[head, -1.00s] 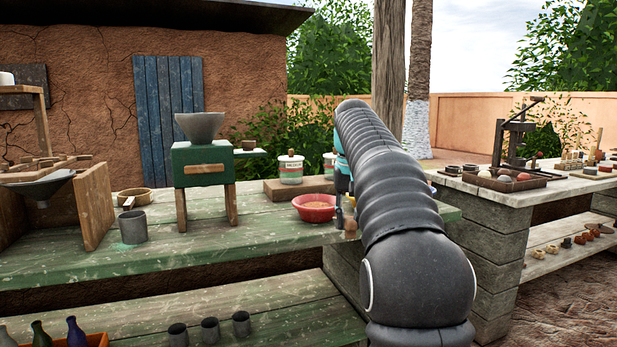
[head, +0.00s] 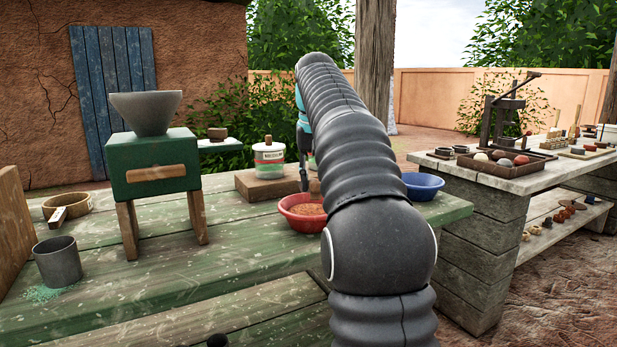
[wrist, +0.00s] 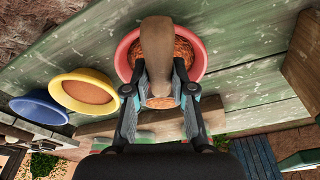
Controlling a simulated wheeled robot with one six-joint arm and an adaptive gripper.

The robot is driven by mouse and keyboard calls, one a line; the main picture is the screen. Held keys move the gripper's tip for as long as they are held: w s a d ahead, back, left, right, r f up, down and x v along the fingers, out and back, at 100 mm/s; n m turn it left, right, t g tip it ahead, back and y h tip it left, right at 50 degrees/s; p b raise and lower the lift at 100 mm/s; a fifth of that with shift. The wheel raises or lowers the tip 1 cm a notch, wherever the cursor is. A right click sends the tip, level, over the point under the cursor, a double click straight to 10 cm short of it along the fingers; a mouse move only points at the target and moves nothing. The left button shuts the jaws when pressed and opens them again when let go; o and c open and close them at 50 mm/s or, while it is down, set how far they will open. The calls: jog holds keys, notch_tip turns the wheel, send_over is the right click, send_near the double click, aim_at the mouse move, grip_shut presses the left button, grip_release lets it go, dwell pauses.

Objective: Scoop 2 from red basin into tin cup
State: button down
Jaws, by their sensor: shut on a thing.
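The red basin (head: 300,217) sits on the green bench and holds orange-red powder. It also shows in the wrist view (wrist: 124,62), below my gripper. My gripper (wrist: 158,88) is shut on a brown wooden scoop (wrist: 157,45), which overlaps the basin's middle; whether its end touches the powder cannot be told. In the head view my gripper (head: 304,160) is at the basin, partly behind my arm. The grey tin cup (head: 58,262) stands upright at the bench's left, with greenish powder around its base. Its inside is not clearly visible.
A green box with a grey hopper (head: 150,165) stands on legs between cup and basin. A lidded tin (head: 268,160) is behind the basin. A blue basin (head: 424,187) and a yellow basin (wrist: 84,91) sit nearby.

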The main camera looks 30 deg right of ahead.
jog(key=shift+s+a+r+t+h, duration=0.15)
jog(key=shift+s+r+t, duration=0.1)
jog(key=shift+r+t, duration=0.15)
jog(key=shift+s+a+r+t+h, duration=0.1)
jog(key=shift+s+r+t+h, duration=0.1)
jog(key=shift+r+t, duration=0.15)
jog(key=shift+t+b, duration=0.25)
jog(key=shift+b, duration=0.4)
jog(key=shift+s+r+t+b, duration=0.2)
jog(key=shift+r+t+b, duration=0.1)
jog(key=shift+r+b, duration=0.15)
